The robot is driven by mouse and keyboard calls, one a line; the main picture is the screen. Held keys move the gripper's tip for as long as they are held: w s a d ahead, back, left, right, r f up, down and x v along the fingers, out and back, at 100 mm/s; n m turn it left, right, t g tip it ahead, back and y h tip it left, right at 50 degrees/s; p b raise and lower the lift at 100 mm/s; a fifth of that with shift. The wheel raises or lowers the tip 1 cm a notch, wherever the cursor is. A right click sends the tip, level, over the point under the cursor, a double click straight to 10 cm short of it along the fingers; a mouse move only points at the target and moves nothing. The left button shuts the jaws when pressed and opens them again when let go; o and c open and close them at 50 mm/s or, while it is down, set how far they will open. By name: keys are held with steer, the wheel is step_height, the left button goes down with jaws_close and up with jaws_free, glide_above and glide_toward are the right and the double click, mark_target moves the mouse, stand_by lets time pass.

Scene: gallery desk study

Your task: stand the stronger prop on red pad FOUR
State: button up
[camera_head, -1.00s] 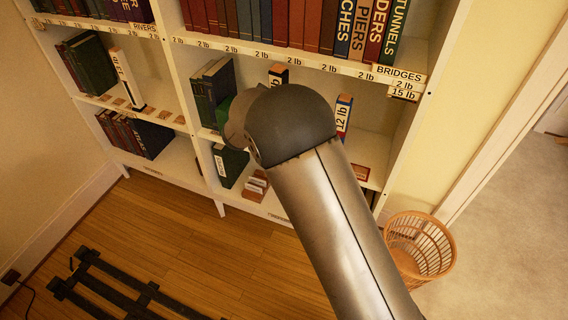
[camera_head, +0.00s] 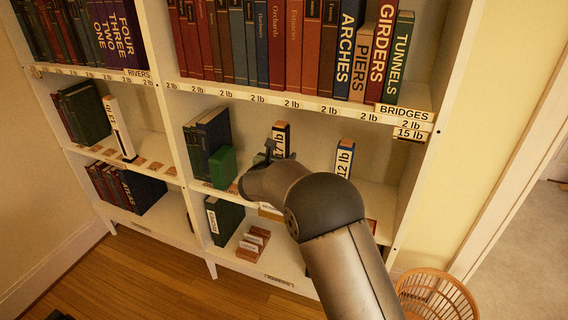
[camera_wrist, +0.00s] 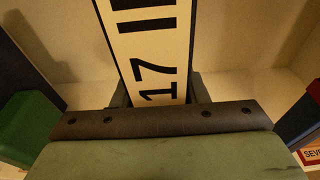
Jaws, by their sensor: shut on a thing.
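In the wrist view the "17 lb" prop (camera_wrist: 148,45) rises between the jaws. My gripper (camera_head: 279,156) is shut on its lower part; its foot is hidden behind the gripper. A second upright prop, marked "12 lb" (camera_head: 344,160), is on the same shelf to the right, apart from the gripper. A red piece with a label starting "SEVE" (camera_wrist: 312,156) shows at the right edge of the wrist view. I cannot make out a pad reading FOUR.
A green block (camera_head: 222,167) and dark books (camera_head: 207,137) stand left of the gripper. Reddish-brown blocks (camera_head: 253,243) lie on the bottom shelf. A wicker basket (camera_head: 436,294) stands at the lower right.

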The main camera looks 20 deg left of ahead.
steer(key=shift+f, duration=0.65)
steer(key=shift+f, duration=0.15)
steer(key=o, duration=1.3)
